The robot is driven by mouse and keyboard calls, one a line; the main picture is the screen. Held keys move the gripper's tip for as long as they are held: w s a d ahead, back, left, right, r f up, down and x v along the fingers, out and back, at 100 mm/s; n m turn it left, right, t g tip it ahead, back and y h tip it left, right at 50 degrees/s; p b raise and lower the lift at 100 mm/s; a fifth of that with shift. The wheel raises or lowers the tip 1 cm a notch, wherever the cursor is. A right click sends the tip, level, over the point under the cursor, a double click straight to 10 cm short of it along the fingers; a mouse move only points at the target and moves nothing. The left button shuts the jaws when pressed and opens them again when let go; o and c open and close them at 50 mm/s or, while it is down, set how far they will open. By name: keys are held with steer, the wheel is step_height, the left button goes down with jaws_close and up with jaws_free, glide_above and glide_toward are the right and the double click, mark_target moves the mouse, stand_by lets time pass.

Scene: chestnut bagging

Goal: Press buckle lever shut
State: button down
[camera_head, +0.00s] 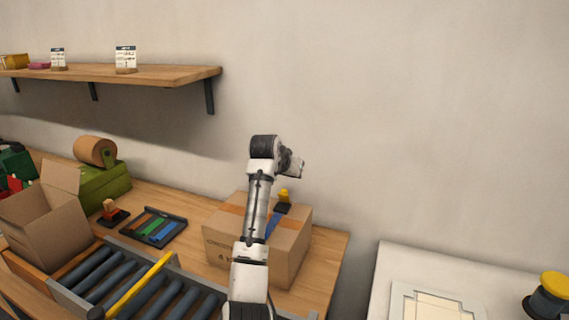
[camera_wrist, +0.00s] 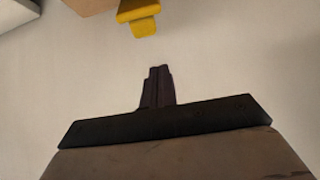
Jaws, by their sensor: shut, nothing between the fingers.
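A yellow lever (camera_head: 284,195) stands raised above a dark buckle body (camera_head: 283,208) on top of a cardboard box (camera_head: 292,240). A blue strap (camera_head: 272,222) runs from the buckle across the box. In the wrist view, a yellow piece (camera_wrist: 138,14), apparently the lever, shows at the top edge. My gripper (camera_wrist: 157,72) is shut and empty, with its dark fingertips together below the yellow piece and a visible gap between them. In the head view my arm reaches up in front of the box and hides part of it; the fingertips cannot be made out there.
The box stands on a wooden bench (camera_head: 330,255) near the wall. A roller conveyor (camera_head: 135,265), an open carton (camera_head: 50,235), a dark tray of coloured strips (camera_head: 153,229) and a green tape dispenser (camera_head: 103,187) lie left. A shelf (camera_head: 150,73) hangs above. A white table (camera_head: 385,290) stands right.

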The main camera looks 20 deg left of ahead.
mark_target(285, 196)
steer(key=shift+s+f+p, duration=0.3)
steer(key=shift+s+f, duration=0.2)
steer(key=shift+s, duration=0.4)
steer(key=shift+s+f+p, duration=0.25)
steer(key=shift+s+f, duration=0.2)
steer(key=shift+s, duration=0.4)
steer(key=shift+f, duration=0.15)
